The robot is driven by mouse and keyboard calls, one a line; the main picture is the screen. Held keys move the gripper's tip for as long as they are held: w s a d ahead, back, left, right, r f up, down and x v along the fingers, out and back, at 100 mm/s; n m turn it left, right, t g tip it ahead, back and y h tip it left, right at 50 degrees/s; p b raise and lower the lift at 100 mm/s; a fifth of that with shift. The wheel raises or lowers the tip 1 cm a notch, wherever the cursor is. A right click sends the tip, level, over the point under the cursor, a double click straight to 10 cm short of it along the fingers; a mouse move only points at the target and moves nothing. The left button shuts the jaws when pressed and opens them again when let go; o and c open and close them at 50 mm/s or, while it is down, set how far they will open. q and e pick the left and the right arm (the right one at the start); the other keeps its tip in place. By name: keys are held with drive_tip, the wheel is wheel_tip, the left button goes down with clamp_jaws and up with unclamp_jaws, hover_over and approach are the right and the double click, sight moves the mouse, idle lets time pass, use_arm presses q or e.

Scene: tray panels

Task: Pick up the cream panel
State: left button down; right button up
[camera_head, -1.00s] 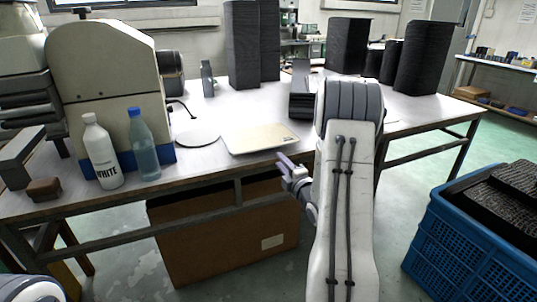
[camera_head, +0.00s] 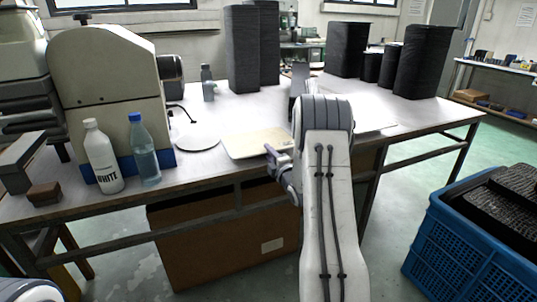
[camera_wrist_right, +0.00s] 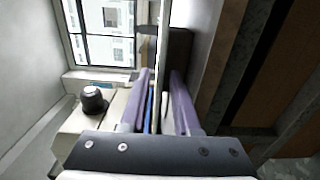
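The cream panel (camera_head: 257,143) lies flat on the grey table near its front edge. In the right wrist view it appears edge-on as a thin pale strip (camera_wrist_right: 163,60). My right gripper (camera_head: 272,157) is at the panel's front edge. In the right wrist view its two purple fingers (camera_wrist_right: 160,80) stand apart, one on each side of the strip, with gaps visible. Whether either finger touches the panel is not clear. My left gripper is out of view.
A round pale disc (camera_head: 197,137) lies left of the panel. A white bottle (camera_head: 103,160) and a clear blue-capped bottle (camera_head: 144,152) stand farther left, before a cream machine (camera_head: 105,85). Dark stacks (camera_head: 243,50) stand behind. A blue crate (camera_head: 465,245) is at right.

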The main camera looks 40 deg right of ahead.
drive_tip(key=shift+c, duration=0.3)
clamp_jaws()
idle(1.0)
drive_tip(key=shift+r+p, duration=0.7)
drive_tip(key=shift+r, duration=0.7)
drive_tip(key=shift+f, duration=0.15)
drive_tip(key=shift+s, duration=0.1)
drive_tip(key=s+a+r, duration=0.2)
drive_tip(key=s+r, duration=0.2)
drive_tip(key=s, duration=0.3)
drive_tip(key=shift+s, duration=0.3)
